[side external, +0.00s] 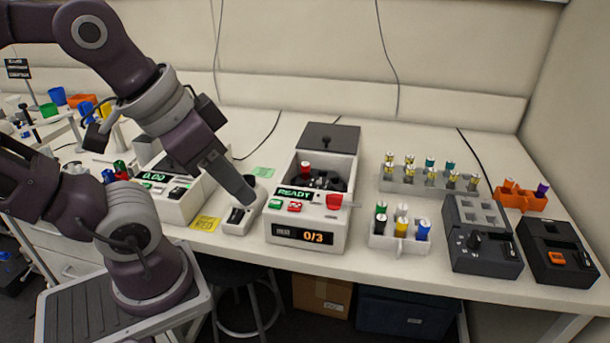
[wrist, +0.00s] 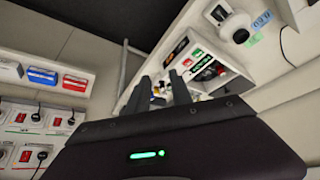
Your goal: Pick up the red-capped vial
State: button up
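A red-capped vial (side external: 306,168) stands in the dark round opening of the white machine (side external: 310,231) with the green READY display, in the side external view. Only its upper part shows. My gripper (side external: 246,194) points down and right, over or in front of the small white device left of the READY machine, apart from the vial there. In the wrist view, my gripper's two dark fingers (wrist: 164,90) stand apart with nothing visibly held. The vial cannot be made out clearly there.
The READY machine's dark lid (side external: 328,138) stands open behind. The small white device (side external: 240,220) is below my gripper. A white rack (side external: 398,243) of coloured vials, a longer rack (side external: 425,186), dark boxes (side external: 483,245) and an orange holder (side external: 518,199) stand to the right.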

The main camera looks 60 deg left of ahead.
jog(key=n+g, duration=0.4)
jog(key=n, duration=0.3)
send_over(305, 164)
jog(key=shift+y, duration=0.4)
notch_tip(305, 164, down, 10)
jog(key=shift+s+f, duration=0.15)
jog(key=shift+f, duration=0.1)
jog(key=f, duration=0.7)
jog(key=shift+w, duration=0.2)
grip_shut()
